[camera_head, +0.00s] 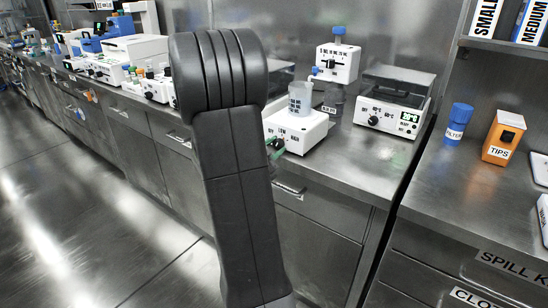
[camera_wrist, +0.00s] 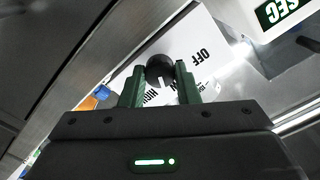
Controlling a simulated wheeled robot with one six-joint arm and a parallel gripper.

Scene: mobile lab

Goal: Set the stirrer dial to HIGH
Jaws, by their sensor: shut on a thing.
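The white stirrer (camera_head: 297,133) stands on the steel counter with a grey beaker (camera_head: 300,98) on top. Its front faces my gripper, with lettering that includes LOW and HIGH. In the wrist view its white panel (camera_wrist: 212,40) shows OFF to the right of the black dial (camera_wrist: 159,66), and HIGH, partly covered, below it. My gripper's green fingers (camera_wrist: 160,74) sit on both sides of the dial and are shut on it. A short white mark shows on the dial's lower side; its exact setting is unclear. In the head view my gripper (camera_head: 275,148) is partly hidden behind my arm.
A hotplate-like device (camera_head: 392,110) with a green display stands right of the stirrer, and another white device (camera_head: 336,62) stands behind it. A blue bottle (camera_head: 456,122) and an orange TIPS box (camera_head: 503,138) are on the right counter. More equipment lines the left counter.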

